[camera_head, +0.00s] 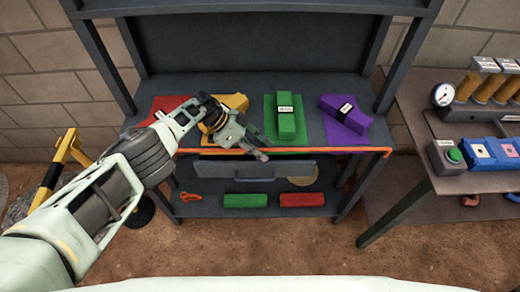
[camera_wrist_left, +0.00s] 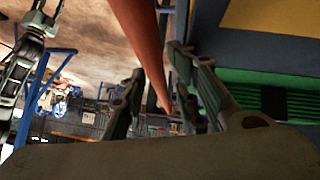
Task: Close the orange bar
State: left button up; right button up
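The orange bar (camera_head: 325,150) runs along the front edge of the workbench, with a bent end at the right. My left gripper (camera_head: 260,153) is at the bar, left of its middle and in front of the green block. In the left wrist view the bar (camera_wrist_left: 142,45) passes between the spread fingers of my left gripper (camera_wrist_left: 160,105). The fingers stand apart, with gaps visible beside the bar. The bar's left part is partly hidden by my left arm. My right gripper is not seen.
Yellow (camera_head: 238,102), green (camera_head: 286,118) and purple (camera_head: 345,113) blocks stand on the workbench behind the bar. Below, a lower shelf holds green (camera_head: 246,200) and red (camera_head: 302,199) boxes. A side table (camera_head: 450,185) with a gauge and buttons stands right.

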pick_arm(q)
jog(key=shift+w+a, duration=0.1)
jog(key=shift+w+a+r, duration=0.15)
jog(key=shift+a+r, duration=0.25)
jog(key=shift+a, duration=0.05)
jog(key=s+v, duration=0.1)
jog(key=v, duration=0.5)
jog(key=shift+w+a+r, duration=0.2)
jog(key=shift+w+r, duration=0.05)
jog(key=shift+w, duration=0.15)
